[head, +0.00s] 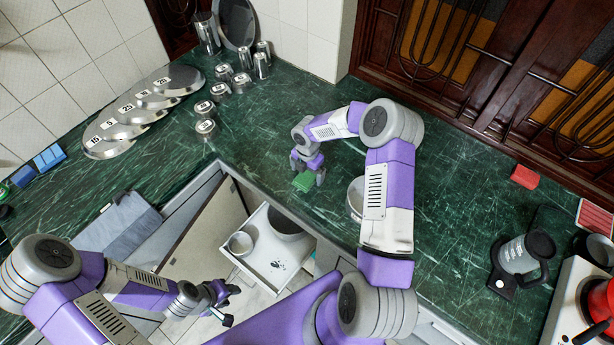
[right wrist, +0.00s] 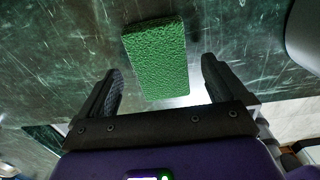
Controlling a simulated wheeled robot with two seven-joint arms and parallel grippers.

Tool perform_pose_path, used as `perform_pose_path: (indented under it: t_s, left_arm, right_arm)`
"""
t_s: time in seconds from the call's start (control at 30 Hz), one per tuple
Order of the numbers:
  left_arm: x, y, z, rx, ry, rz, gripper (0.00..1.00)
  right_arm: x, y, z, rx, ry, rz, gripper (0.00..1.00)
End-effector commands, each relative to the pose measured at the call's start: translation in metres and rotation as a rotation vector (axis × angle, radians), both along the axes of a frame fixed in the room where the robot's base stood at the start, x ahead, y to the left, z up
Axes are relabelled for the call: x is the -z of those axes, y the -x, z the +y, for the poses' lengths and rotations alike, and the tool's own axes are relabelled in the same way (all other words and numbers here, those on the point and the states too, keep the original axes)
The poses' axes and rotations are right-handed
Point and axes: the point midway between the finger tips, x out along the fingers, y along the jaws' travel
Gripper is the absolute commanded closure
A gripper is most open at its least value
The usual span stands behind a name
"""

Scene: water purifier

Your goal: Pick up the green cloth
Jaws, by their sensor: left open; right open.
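The green cloth (head: 303,181) is a small block-like textured piece on the dark green marble counter, near the counter's edge above the open cabinet. In the right wrist view the green cloth (right wrist: 157,58) lies ahead of and between the two fingers. My right gripper (head: 308,172) is right over the cloth, and in the right wrist view the gripper (right wrist: 160,85) is open with a finger on either side, apart from the cloth. My left gripper (head: 224,301) is open and empty, low over the open cabinet at the lower left, away from the cloth.
A white tray (head: 264,262) with a bowl sits in the open cabinet below the counter edge. A pale bowl (head: 355,196) stands right of the cloth, partly behind my right arm. Metal cups and lids stand at the back left. A red block (head: 524,177) and a kettle (head: 522,255) are far right.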

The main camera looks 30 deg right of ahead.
Motion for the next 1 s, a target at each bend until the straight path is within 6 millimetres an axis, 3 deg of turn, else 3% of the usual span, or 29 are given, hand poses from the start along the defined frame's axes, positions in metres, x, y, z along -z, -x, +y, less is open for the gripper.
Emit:
perform_pose_path:
  t_s: [0.1, 0.37, 0.73, 1.0]
  left_arm:
    - [0.0007, -0.0003, 0.0000, 0.000, 0.000, -0.001, 0.57]
    - [0.0006, -0.0003, 0.0000, 0.000, 0.000, -0.001, 0.57]
    - [0.0006, -0.0003, 0.0000, 0.000, 0.000, -0.001, 0.57]
    - [0.0005, -0.0002, 0.0000, 0.000, 0.000, -0.001, 0.57]
  right_arm:
    - [0.0109, 0.0002, 0.0000, 0.000, 0.000, 0.000, 0.01]
    - [0.0122, 0.0000, 0.0001, 0.000, 0.000, -0.001, 0.03]
    - [0.0119, 0.0001, 0.0003, 0.000, 0.000, 0.000, 0.59]
    - [0.0092, -0.0002, 0.0002, 0.000, 0.001, -0.001, 0.62]
